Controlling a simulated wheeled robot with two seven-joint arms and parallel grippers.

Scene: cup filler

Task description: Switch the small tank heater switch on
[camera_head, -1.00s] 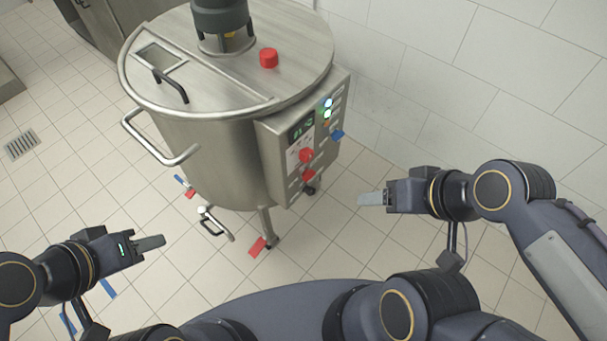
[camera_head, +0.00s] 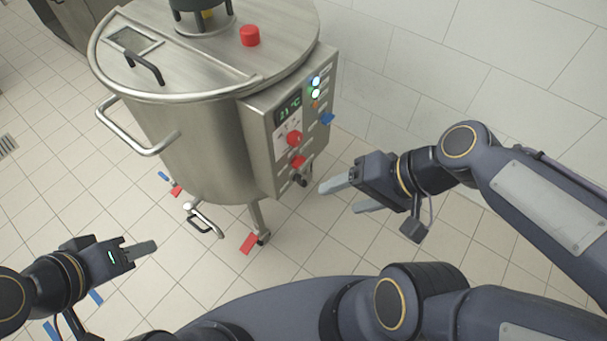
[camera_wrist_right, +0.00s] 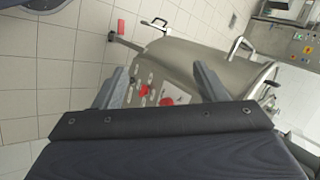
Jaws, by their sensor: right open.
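The steel tank (camera_head: 195,140) stands upright with a control box (camera_head: 290,125) on its right side; it also shows in the right wrist view (camera_wrist_right: 190,60). The box has a small display (camera_head: 288,108), lit blue and green lamps (camera_head: 316,87), a red knob (camera_head: 294,138), a lower red knob (camera_head: 298,161) and a black knob (camera_head: 300,180). I cannot read which is the heater switch. My right gripper (camera_head: 345,197) is open and empty, right of and apart from the box's lower end; its fingers flank the panel in the wrist view (camera_wrist_right: 160,90). My left gripper (camera_head: 145,248) is far from the box.
A tiled wall (camera_head: 450,70) runs behind and to the right of the tank. A drain valve with a handle (camera_head: 205,220) and a tank leg (camera_head: 258,220) stand below.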

